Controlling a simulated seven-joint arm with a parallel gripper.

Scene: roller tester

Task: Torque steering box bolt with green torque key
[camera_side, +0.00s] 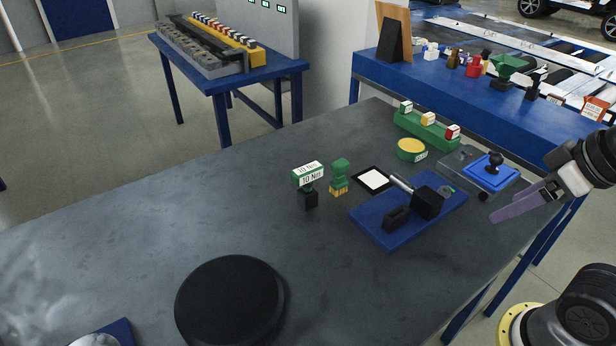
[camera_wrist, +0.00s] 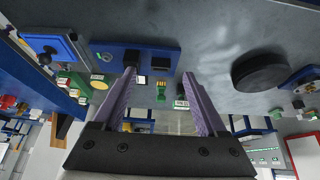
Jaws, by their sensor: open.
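A green block with white "10 Nm" labels (camera_side: 308,177) sits on a small black stand on the grey table; it also shows in the wrist view (camera_wrist: 181,103). Right of it stands a green knob-shaped piece with a yellow base (camera_side: 340,176). I cannot tell for sure which is the torque key. A blue plate (camera_side: 384,238) carries black blocks and a metal rod, likely the steering box; the bolt is not clear. My gripper (camera_side: 497,215), with purple fingers, is open and empty, right of the plate and apart from everything. Its fingers also show in the wrist view (camera_wrist: 160,74).
A black round disc (camera_side: 228,300) lies at the table's front. A black-framed white pad (camera_side: 373,179), a yellow-topped green disc (camera_side: 411,149), a green rack (camera_side: 427,131) and a blue pad with a black knob (camera_side: 490,172) surround the plate.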

